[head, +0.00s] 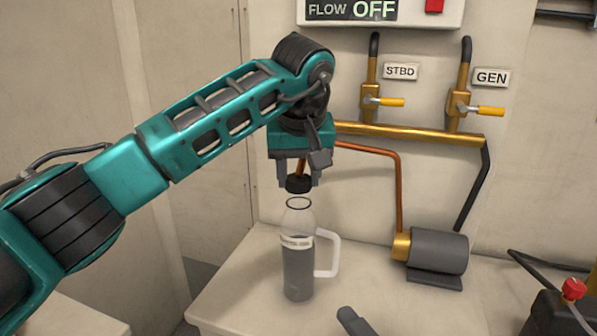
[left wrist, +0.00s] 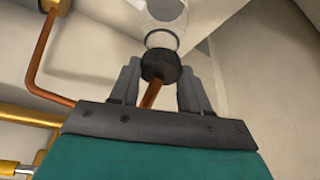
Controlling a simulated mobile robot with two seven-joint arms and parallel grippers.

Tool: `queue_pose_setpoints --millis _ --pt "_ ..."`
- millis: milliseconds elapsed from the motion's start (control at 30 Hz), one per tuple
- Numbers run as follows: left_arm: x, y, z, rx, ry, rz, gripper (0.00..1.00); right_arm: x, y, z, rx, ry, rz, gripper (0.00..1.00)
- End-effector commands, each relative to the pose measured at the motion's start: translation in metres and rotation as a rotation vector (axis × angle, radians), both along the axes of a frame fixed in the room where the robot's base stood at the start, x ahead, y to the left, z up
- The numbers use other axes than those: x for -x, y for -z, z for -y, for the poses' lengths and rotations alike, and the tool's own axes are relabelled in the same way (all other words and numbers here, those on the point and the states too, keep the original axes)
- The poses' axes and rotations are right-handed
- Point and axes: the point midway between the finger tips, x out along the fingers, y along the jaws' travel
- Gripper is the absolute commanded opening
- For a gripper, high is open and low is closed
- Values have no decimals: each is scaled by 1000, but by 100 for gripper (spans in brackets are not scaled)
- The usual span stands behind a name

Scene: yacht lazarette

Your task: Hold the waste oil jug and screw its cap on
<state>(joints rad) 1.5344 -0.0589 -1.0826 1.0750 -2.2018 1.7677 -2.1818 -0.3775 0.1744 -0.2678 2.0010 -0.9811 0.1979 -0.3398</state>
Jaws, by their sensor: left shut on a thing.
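The waste oil jug (head: 298,268) stands upright on the pale bench, clear-topped with dark contents, a light band and a white handle on its right. Its open round mouth (head: 298,203) faces up. My left gripper (head: 299,180) points down above it, shut on the black cap (head: 297,185). The cap is a little above the mouth, apart from it. In the left wrist view, the cap (left wrist: 160,65) sits between the fingers, with the jug's clear neck (left wrist: 165,14) beyond. No gripper holds the jug, and my right gripper is out of view.
Behind are copper pipes (head: 399,190) and valves with yellow handles (head: 391,102). A grey pump (head: 438,252) stands right of the jug. A dark rod-like thing (head: 354,321) shows at the front edge. A dark container with a red cap (head: 573,289) is at right.

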Motion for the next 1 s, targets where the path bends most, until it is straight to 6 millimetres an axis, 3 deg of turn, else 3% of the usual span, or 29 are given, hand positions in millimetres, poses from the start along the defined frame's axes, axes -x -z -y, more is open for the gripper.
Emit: queue_pose_setpoints --millis 267,400,533,767,1000 --pt "0 0 0 0 0 0 19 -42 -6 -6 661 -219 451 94" --pt "0 0 0 0 0 0 19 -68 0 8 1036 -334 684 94" --pt "0 0 0 0 0 0 19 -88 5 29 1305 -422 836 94" --pt "0 0 0 0 0 0 19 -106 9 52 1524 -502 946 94" --pt "0 0 0 0 0 0 19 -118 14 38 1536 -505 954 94"
